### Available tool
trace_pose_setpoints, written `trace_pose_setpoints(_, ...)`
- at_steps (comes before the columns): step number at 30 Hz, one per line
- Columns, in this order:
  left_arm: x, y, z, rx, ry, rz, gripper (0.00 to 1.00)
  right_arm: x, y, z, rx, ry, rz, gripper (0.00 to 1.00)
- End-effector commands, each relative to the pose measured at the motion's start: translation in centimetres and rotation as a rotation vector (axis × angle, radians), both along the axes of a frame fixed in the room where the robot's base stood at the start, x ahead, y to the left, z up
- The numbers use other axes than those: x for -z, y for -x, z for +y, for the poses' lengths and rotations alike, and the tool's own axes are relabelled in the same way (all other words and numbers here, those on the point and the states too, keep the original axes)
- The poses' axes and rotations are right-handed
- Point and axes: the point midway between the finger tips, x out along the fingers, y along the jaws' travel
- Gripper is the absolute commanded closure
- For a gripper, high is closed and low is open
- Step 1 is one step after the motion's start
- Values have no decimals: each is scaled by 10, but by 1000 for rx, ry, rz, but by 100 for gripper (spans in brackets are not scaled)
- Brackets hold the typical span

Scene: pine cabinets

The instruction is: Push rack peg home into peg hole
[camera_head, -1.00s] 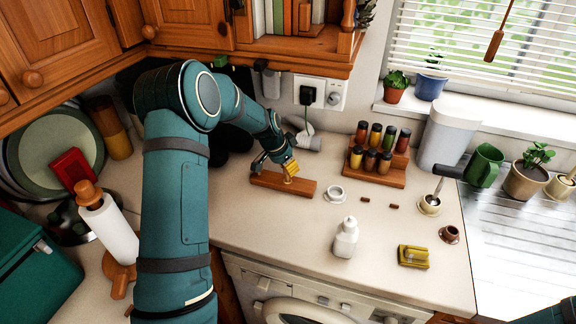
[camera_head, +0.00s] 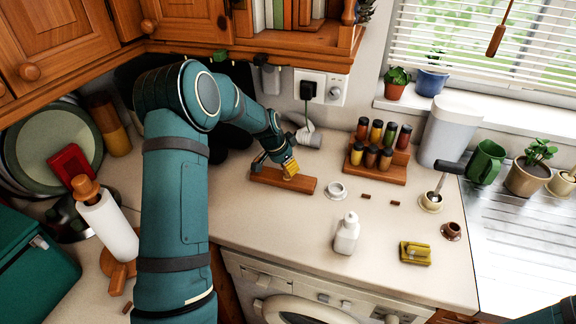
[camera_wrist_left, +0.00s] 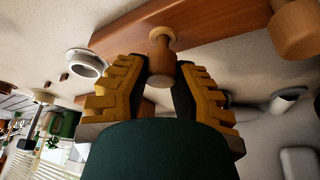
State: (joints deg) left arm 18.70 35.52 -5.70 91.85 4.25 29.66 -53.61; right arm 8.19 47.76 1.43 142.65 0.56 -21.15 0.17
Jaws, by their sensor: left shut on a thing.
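The wooden rack (camera_head: 268,178) is a long reddish-brown board lying on the counter; it also shows across the top of the left wrist view (camera_wrist_left: 210,22). The rack peg (camera_wrist_left: 160,65) is a turned wooden peg with a wide head. Its far end meets a pale round spot on the board, where the hole itself is hidden; I cannot tell how deep it sits. My left gripper (camera_head: 289,168) is at the rack, its yellow fingers shut on the peg in the left wrist view (camera_wrist_left: 160,82). My right gripper is out of view.
A white ring-shaped cup (camera_head: 336,190) stands right of the rack, with small brown pieces (camera_head: 367,196) beyond. A spice stand (camera_head: 378,170) is behind them. A white bottle (camera_head: 346,236) and yellow block (camera_head: 415,252) stand nearer. A second round wooden piece (camera_wrist_left: 297,28) shows in the wrist view.

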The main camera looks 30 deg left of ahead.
Motion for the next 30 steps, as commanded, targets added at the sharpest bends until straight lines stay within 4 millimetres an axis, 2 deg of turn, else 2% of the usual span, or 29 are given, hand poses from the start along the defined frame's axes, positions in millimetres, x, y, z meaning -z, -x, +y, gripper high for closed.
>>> trace_pose_setpoints(1, 4, 1, 0, 0, 1, 5, 69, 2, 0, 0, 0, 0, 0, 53)
trace_pose_setpoints(3, 3, 1, 0, 0, 1, 5, 47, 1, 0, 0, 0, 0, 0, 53)
trace_pose_setpoints(13, 1, 1, 0, -1, 0, 2, 47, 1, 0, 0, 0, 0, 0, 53)
trace_pose_setpoints(17, -9, 4, 2, 0, 0, 1, 47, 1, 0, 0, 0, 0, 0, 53)
trace_pose_setpoints(30, -86, 34, 15, -1, 0, 0, 47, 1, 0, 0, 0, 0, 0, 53)
